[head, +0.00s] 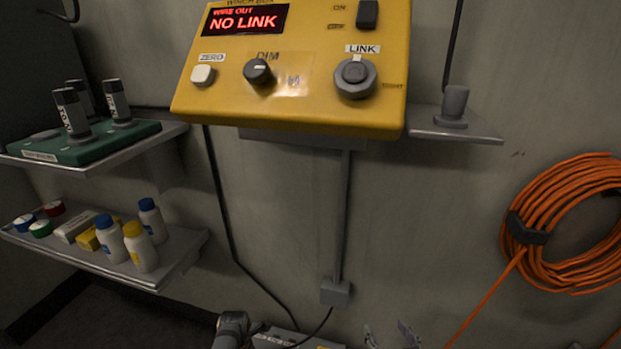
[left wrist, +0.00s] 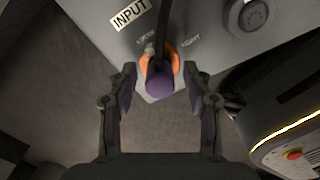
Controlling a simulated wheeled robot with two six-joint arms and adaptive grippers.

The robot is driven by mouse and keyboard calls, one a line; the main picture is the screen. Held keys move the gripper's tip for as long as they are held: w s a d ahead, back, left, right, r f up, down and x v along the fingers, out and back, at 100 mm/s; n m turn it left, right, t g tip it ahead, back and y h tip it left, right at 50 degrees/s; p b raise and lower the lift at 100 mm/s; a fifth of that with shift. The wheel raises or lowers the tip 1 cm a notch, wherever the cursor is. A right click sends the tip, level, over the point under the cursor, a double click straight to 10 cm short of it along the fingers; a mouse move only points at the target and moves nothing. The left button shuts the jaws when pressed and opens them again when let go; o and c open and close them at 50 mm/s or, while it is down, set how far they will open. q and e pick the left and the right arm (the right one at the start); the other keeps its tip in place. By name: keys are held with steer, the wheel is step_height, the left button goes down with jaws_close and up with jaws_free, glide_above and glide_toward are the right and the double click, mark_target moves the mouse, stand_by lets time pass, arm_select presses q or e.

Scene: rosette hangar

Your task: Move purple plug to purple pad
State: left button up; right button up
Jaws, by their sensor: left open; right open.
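The purple plug (left wrist: 160,86) shows in the left wrist view, with a dark cable running up from it and an orange part around it. It sits at the edge of a grey panel (left wrist: 205,28) labelled INPUT; I cannot tell how deep it is seated. My left gripper (left wrist: 160,76) is open, with one finger on each side of the plug and gaps visible between. My right gripper (head: 391,335) is open and empty at the bottom of the head view. I see no purple pad in either view.
A yellow control box (head: 300,100) reading NO LINK hangs on the wall. An orange cable coil (head: 565,225) hangs at the right.

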arm_select(q)
steer(key=shift+p, duration=0.35)
stand_by(0.5)
jaws_close()
stand_by(0.3)
